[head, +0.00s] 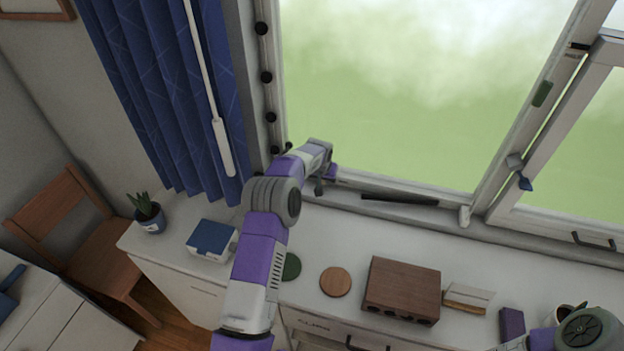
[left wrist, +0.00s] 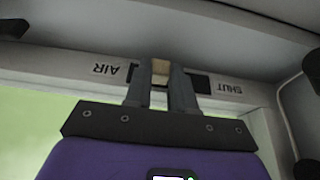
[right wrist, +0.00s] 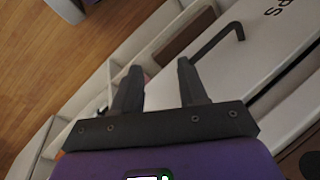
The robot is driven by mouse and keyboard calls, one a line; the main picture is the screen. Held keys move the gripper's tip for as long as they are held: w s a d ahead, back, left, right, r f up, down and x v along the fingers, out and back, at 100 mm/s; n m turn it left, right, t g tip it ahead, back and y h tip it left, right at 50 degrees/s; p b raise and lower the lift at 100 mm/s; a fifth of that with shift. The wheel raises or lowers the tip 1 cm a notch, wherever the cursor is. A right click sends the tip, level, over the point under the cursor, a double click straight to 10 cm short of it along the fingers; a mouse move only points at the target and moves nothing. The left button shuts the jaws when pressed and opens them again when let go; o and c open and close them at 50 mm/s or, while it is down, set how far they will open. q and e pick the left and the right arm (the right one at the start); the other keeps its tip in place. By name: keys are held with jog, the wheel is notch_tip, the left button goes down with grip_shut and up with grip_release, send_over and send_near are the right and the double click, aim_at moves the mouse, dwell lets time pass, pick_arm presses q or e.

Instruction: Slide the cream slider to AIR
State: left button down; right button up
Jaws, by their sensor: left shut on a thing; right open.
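In the left wrist view, the cream slider (left wrist: 161,70) stands between the two fingertips of my left gripper (left wrist: 161,78), which is shut on it. It sits in a dark slot in the white window frame. The label AIR (left wrist: 105,69) is on the left of the slot and the label SHUT (left wrist: 229,88) on the right. Dark slot shows on both sides of the slider. In the head view my left gripper (head: 325,180) is at the lower left corner of the window, and the slider is hidden. My right gripper (right wrist: 158,70) is open and empty in the right wrist view.
The white counter below the window holds a potted plant (head: 149,214), a blue-topped box (head: 212,240), a round wooden disc (head: 335,281), a brown block (head: 402,290) and a purple block (head: 511,322). A blue curtain (head: 170,90) hangs left of the window. A wooden chair (head: 85,245) stands at left.

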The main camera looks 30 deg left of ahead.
pick_arm(q)
jog(key=shift+w+d, duration=0.2)
jog(key=shift+d, duration=0.7)
jog(key=c, duration=0.9)
grip_release()
jog(key=shift+a+r, duration=0.1)
jog(key=shift+r, duration=0.05)
jog(key=v, duration=0.7)
jog(key=shift+s+r, duration=0.1)
jog(key=shift+s, duration=0.05)
